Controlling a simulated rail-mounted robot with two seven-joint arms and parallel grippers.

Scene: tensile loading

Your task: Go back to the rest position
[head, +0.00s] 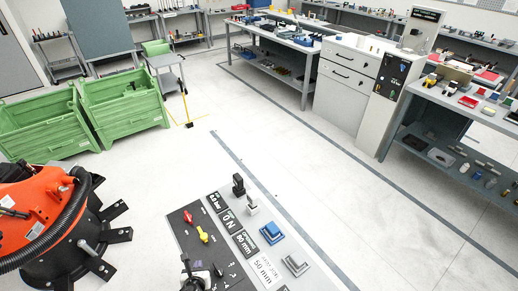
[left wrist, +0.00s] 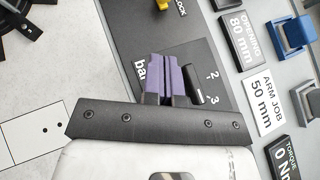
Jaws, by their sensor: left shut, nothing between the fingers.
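My left gripper, in the left wrist view (left wrist: 166,58), has two purple fingers closed together with nothing between them. It is over the dark part of a control panel, close to a black selector (left wrist: 196,88) marked with numbers. I cannot tell whether the fingertips touch the panel. In the head view the same panel (head: 183,228) is at the bottom centre, and a dark and pale shape beside it at the bottom edge seems to be part of this gripper. My right gripper is in neither view.
The panel carries a red knob (head: 188,216), a yellow knob (head: 202,234), black label plates and a blue block (head: 271,233). Green crates (head: 122,104) stand at the left. A grey cabinet (head: 346,85) and loaded benches line the back and right. The middle floor is clear.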

